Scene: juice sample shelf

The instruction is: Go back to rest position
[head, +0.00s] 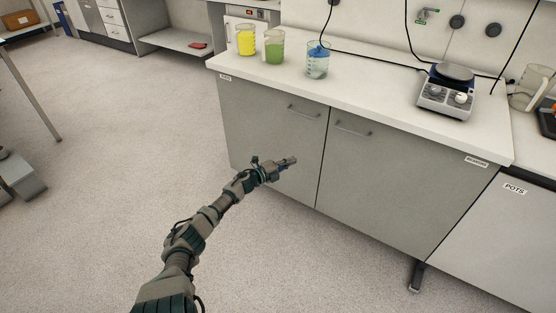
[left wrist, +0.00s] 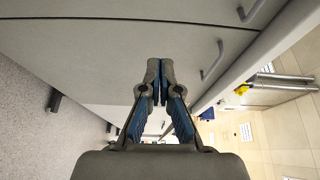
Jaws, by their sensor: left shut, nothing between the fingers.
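My left gripper (head: 288,162) is in front of the grey cabinet doors, below the counter top. It is shut and empty, and its closed fingertips (left wrist: 160,66) show in the left wrist view with the cabinet front behind them. My left arm reaches in from the lower left of the head view. My right gripper is not in view.
A grey cabinet (head: 380,180) carries a white counter top (head: 375,88). On it stand a yellow beaker (head: 246,42), a green beaker (head: 274,48), a blue beaker (head: 317,62) and a hotplate (head: 446,95). Open floor (head: 110,130) lies to the left.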

